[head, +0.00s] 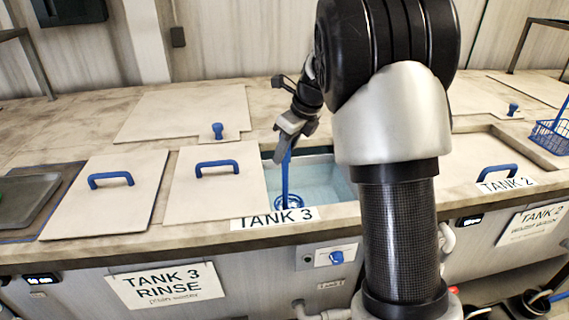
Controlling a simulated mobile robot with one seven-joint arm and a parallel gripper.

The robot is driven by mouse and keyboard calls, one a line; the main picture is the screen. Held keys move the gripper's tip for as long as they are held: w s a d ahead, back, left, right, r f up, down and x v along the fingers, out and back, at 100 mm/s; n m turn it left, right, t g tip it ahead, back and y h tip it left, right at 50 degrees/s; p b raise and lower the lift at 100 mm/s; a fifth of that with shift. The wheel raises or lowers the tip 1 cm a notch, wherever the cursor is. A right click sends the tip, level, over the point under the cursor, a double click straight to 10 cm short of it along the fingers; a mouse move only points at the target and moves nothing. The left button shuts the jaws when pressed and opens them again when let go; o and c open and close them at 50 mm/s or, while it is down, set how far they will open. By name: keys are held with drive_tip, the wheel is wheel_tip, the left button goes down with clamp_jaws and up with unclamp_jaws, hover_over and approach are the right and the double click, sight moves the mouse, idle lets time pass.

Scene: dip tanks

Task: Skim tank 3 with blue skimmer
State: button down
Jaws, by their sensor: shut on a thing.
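Tank 3 (328,180) is open in the counter, and its pale blue liquid shows. A "TANK 3" label (275,218) is on its front edge. The blue skimmer (287,182) hangs upright from my gripper (289,146), which is shut on its handle above the tank opening. The round blue head of the skimmer is at the left front of the opening; I cannot tell how deep it sits in the liquid. My arm hides the right end of tank 3.
Two lids with blue handles (216,168) (110,180) lie left of the opening. A knobbed panel (218,132) is behind. A dark tray (28,192) is at far left.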

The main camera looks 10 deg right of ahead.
wheel_tip(320, 180, up, 10)
drive_tip(key=shift+f, duration=0.25)
drive_tip(key=shift+s+f, duration=0.1)
idle(0.5)
